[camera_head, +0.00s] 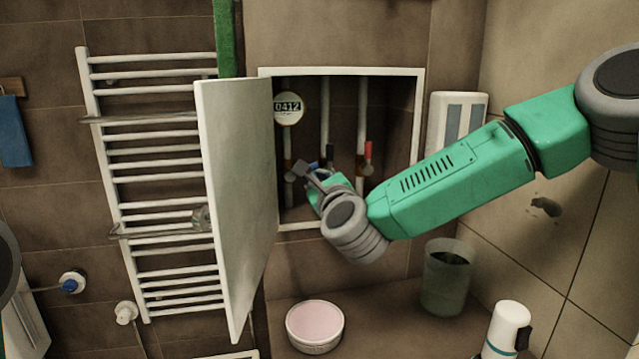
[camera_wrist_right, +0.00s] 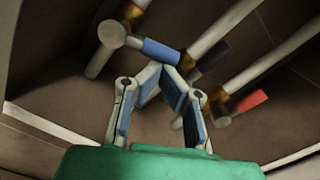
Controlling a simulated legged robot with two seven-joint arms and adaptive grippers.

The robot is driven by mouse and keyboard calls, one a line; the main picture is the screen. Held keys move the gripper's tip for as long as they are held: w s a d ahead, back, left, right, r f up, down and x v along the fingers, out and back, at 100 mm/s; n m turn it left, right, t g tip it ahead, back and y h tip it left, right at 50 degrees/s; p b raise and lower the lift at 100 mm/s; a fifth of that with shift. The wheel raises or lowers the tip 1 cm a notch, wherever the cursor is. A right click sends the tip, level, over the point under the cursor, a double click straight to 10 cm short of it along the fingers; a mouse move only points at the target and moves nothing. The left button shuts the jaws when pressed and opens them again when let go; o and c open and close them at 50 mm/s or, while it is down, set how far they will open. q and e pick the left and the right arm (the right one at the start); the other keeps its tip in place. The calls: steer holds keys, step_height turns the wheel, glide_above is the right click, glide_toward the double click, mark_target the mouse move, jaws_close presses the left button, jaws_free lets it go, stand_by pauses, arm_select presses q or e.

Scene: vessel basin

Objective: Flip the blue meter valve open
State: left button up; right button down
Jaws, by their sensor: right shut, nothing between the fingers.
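The blue meter valve handle (camera_wrist_right: 160,51) shows in the right wrist view on the left pipe. It sticks out to the right from a round grey valve body (camera_wrist_right: 112,33), across the pipe. In the head view the round meter (camera_head: 288,107) marked 0412 sits on the same pipe, above the gripper. My right gripper (camera_head: 303,170) is inside the open wall cabinet. Its fingers are shut and empty. In the right wrist view its fingertips (camera_wrist_right: 170,74) are close by the free end of the blue handle; I cannot tell if they touch. My left gripper is out of view.
A black handle (camera_wrist_right: 212,58) and a red handle (camera_wrist_right: 252,101) are on the neighbouring pipes to the right. The cabinet door (camera_head: 235,200) stands open on the left, beside a towel rail (camera_head: 150,145). The cabinet frame (camera_head: 420,100) bounds the opening.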

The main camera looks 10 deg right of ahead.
steer(key=r+n, duration=0.1)
steer(key=n, duration=0.1)
steer(key=a+r+n, duration=0.1)
steer(key=n, duration=0.2)
steer(key=shift+a+r, duration=0.1)
steer(key=shift+r, duration=0.2)
steer(key=shift+a+r, duration=0.1)
steer(key=shift+a, duration=0.25)
steer(key=shift+d, duration=0.1)
steer(key=s, duration=1.2)
steer(key=shift+d+f, duration=0.2)
steer(key=shift+f, duration=0.05)
